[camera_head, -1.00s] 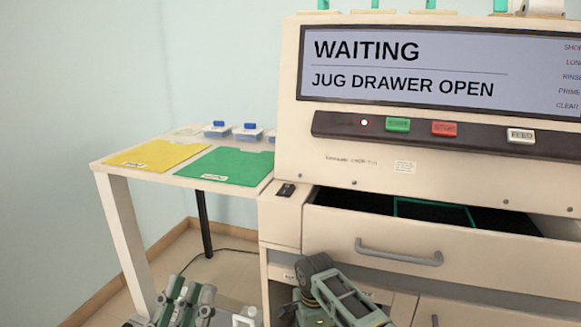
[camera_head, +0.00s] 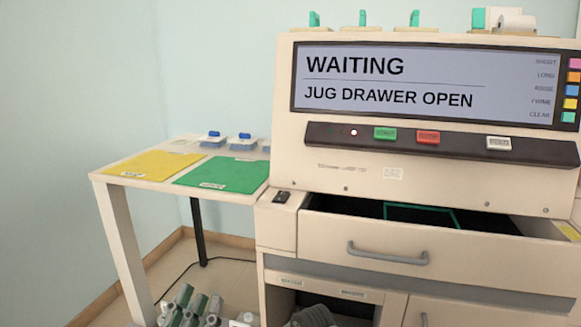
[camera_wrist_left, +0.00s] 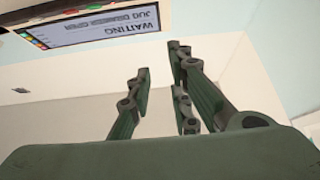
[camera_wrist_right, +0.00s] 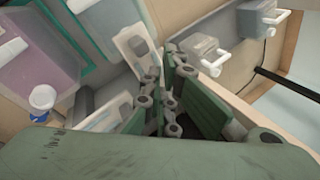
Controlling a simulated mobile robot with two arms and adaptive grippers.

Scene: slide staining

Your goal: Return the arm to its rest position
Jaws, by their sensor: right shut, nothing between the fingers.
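My left gripper (camera_head: 187,306) shows low in the head view, near the table's leg. In the left wrist view (camera_wrist_left: 158,78) its green fingers stand apart with nothing between them, and the machine's screen is behind. Part of my right arm shows at the bottom edge of the head view, in front of the lower cabinet. In the right wrist view my right gripper (camera_wrist_right: 163,88) has its fingers together and empty, with jug-like containers behind. The staining machine (camera_head: 340,185) has its jug drawer (camera_head: 400,250) partly open; its screen (camera_head: 420,85) reads "WAITING, JUG DRAWER OPEN".
A side table (camera_head: 105,176) at the left holds a yellow mat (camera_head: 150,166), a green mat (camera_head: 225,175) and small blue-capped boxes (camera_head: 240,142). A purple container (camera_wrist_right: 45,65) shows in the right wrist view. The drawer front juts out above the cabinet.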

